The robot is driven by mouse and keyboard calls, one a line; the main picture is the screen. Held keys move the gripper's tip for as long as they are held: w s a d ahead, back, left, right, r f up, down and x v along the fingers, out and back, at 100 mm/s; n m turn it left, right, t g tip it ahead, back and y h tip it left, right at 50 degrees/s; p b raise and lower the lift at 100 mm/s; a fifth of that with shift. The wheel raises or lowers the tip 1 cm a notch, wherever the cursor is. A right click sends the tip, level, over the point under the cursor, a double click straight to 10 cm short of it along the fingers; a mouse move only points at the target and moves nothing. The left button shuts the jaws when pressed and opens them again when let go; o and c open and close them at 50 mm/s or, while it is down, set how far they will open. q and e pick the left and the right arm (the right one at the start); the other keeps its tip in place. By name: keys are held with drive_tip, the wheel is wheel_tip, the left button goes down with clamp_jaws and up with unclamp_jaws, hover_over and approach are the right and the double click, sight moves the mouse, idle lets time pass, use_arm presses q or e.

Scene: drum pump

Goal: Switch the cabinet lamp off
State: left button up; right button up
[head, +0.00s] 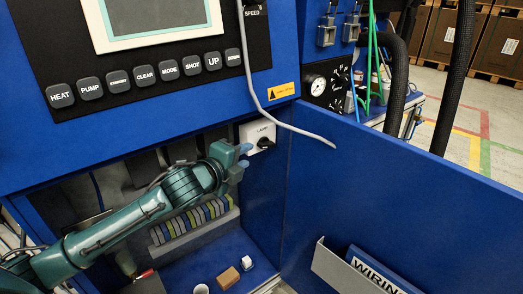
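The lamp switch is a black rotary knob (265,143) on a white plate (252,131) labelled LAMP, on the inner right wall of the open blue cabinet. My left arm reaches in from the left, and my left gripper (243,158) is just left of the knob. Its light-blue fingertips appear apart, one above the other, with nothing seen between them. A small gap seems to lie between the fingertips and the knob; contact cannot be told for sure. The knob's exact setting is too small to read. My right gripper is not in view.
The open blue door (390,190) fills the right side, with a grey pocket holding a WIRING binder (375,272). A row of coloured terminal blocks (192,220) lies below my arm. Small items, including a brown block (228,278), are on the cabinet floor.

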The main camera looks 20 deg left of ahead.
sight(262, 148)
use_arm(q)
drive_tip(key=b+x, duration=0.1)
drive_tip(key=x, duration=0.8)
drive_tip(key=shift+c, duration=0.4)
clamp_jaws()
drive_tip(key=shift+f, duration=0.1)
